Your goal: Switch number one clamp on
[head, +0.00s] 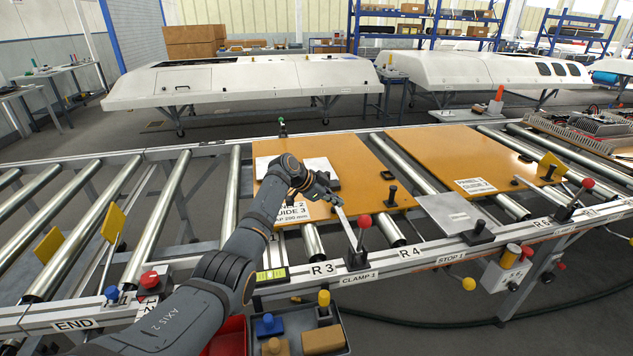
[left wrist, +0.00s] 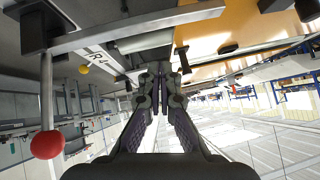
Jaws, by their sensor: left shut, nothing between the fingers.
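The clamp marked CLAMP 1 (head: 358,278) sits on the front rail of the conveyor, beside the R 3 and R 4 labels. Its lever stands up with a red ball knob (head: 365,221), and a flat silver bar (head: 346,230) reaches from it toward the panel. In the left wrist view the red knob (left wrist: 47,145) is at the lower left, apart from my fingers. My left gripper (head: 333,198) is shut and empty, over the panel's front edge near the far end of the bar. Its fingers also show in the left wrist view (left wrist: 158,85). My right gripper is not in view.
An orange panel (head: 345,160) lies on the rollers under my left gripper, with a second orange panel (head: 460,155) to the right. A second red-knob lever (head: 588,184) stands farther right. A grey bin (head: 335,338) with coloured parts is at the front.

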